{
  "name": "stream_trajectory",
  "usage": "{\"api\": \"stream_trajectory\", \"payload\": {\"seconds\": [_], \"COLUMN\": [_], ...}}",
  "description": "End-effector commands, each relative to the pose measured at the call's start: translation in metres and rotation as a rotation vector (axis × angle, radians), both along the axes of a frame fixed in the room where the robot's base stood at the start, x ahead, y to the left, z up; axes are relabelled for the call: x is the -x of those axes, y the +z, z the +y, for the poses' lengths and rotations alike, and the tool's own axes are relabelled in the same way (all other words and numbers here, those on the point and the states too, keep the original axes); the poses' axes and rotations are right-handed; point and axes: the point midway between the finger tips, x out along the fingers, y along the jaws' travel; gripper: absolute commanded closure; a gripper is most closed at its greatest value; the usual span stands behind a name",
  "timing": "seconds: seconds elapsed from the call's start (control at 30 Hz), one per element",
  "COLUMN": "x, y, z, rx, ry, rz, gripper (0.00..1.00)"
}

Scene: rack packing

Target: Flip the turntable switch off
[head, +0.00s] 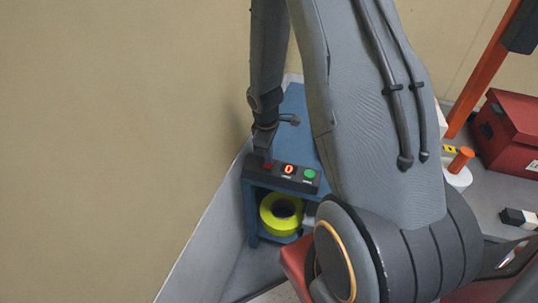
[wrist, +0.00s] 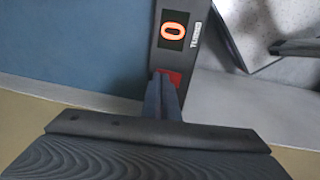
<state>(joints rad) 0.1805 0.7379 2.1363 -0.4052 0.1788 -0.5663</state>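A dark control box (head: 310,188) sits on the front end of a blue bench (head: 296,105). It carries a red switch or button (head: 268,166) at its left, a display (head: 289,170) with a glowing orange 0, and a green round button (head: 310,174) at its right. My gripper (head: 265,155) points down at the red one. In the wrist view its fingers (wrist: 163,85) are together with nothing between them. Their tips overlap the red surface (wrist: 173,76), partly hiding it; I cannot tell whether they press it. The display (wrist: 173,30) shows 0 there too.
A yellow-green roll (head: 267,214) sits under the box in the bench. A beige wall (head: 120,130) is close on the left. A red box (head: 512,135), an orange post (head: 485,70) and a white base with an orange peg (head: 461,160) stand at the right.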

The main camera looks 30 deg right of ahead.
Motion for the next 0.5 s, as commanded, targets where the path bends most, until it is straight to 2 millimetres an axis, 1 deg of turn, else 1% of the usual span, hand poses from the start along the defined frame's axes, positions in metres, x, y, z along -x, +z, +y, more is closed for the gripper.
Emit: {"api": "stream_trajectory", "payload": {"seconds": [0.03,0.27,0.5], "x": [0.001,0.004,0.012], "y": [-0.002,-0.003,-0.002], "z": [0.0,0.003,0.011], "rx": [-0.001,-0.002,-0.001], "ry": [0.0,0.001,0.001], "rz": [0.003,0.005,0.007], "gripper": [1.0,1.0,1.0]}}
